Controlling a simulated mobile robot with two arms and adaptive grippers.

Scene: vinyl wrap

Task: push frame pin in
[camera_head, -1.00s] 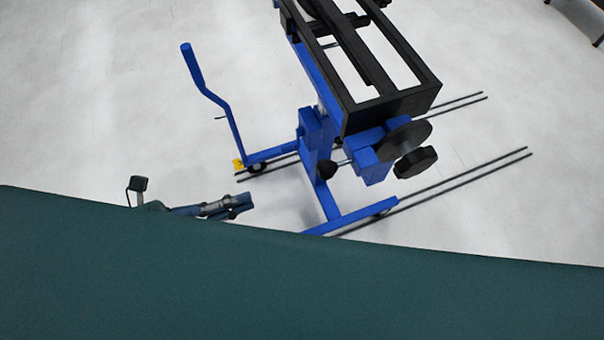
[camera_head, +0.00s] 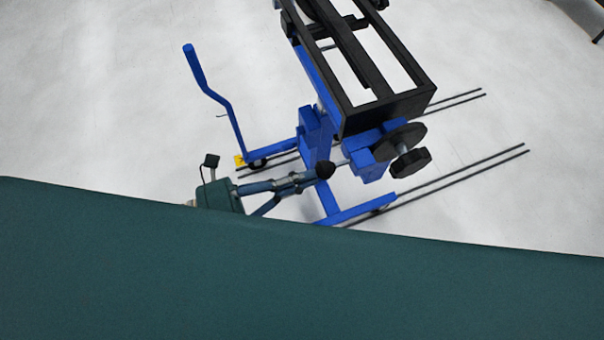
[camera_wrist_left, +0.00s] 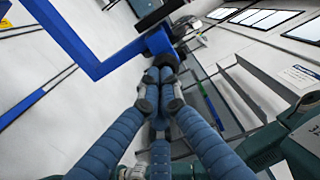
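The frame pin has a round black knob (camera_head: 325,169) on a thin rod at the left side of the blue and black frame (camera_head: 367,160). My left gripper (camera_head: 316,176) reaches in from the left, with its fingertips right at the knob. In the left wrist view, the blue fingers (camera_wrist_left: 158,78) come together at their tips, and the dark knob (camera_wrist_left: 167,60) shows just beyond them. The fingers look shut, with the knob in front of them rather than between them. I cannot tell whether they press on it. My right gripper is not in view.
The blue stand has a bent handle (camera_head: 211,92) at the left and a foot bar (camera_head: 355,211) below the pin. A black disc and hand knob (camera_head: 410,163) sit right of the pin. Dark rails (camera_head: 465,183) lie on the pale floor, which is otherwise open.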

